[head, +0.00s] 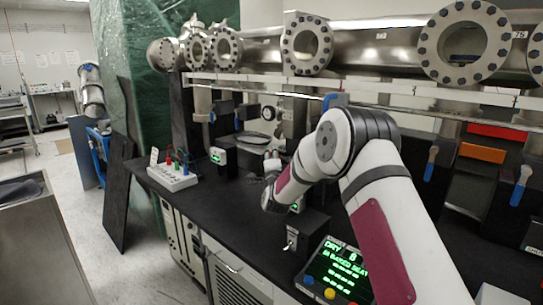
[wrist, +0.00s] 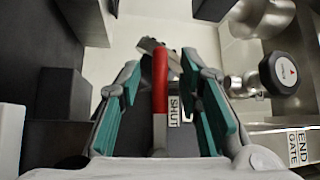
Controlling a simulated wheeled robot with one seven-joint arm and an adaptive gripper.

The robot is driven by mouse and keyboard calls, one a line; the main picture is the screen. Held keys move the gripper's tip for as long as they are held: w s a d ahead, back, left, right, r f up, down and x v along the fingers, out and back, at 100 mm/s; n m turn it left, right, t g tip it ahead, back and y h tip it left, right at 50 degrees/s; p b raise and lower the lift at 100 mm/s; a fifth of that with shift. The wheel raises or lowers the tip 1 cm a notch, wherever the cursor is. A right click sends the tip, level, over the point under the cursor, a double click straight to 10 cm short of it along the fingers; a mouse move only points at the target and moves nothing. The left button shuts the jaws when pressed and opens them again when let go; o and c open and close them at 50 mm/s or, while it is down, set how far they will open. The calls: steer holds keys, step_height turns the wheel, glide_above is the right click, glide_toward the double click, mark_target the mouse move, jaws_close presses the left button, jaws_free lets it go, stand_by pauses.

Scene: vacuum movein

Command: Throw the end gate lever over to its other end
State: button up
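The end gate lever (wrist: 160,82) has a red grip and shows upright in the wrist view, with a "SHUT" label (wrist: 173,110) just right of its lower part. My gripper (wrist: 161,62) is open, with one teal-padded finger on each side of the lever and a visible gap to both. I cannot tell how deep the lever sits between the fingers. An "END GATE" label (wrist: 299,148) is at the lower right. In the head view my arm reaches over the black bench, and the lever cannot be made out there.
A round black-rimmed gauge or knob (wrist: 279,73) stands right of the fingers. Dark blocks (wrist: 62,94) lie to the left. In the head view a white switch box (head: 173,177), a small green display (head: 218,156) and a larger display panel (head: 338,270) stand on the bench (head: 225,205).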

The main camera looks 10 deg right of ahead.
steer(key=shift+w+d+r, duration=0.15)
steer(key=shift+w, duration=0.85)
jaws_close()
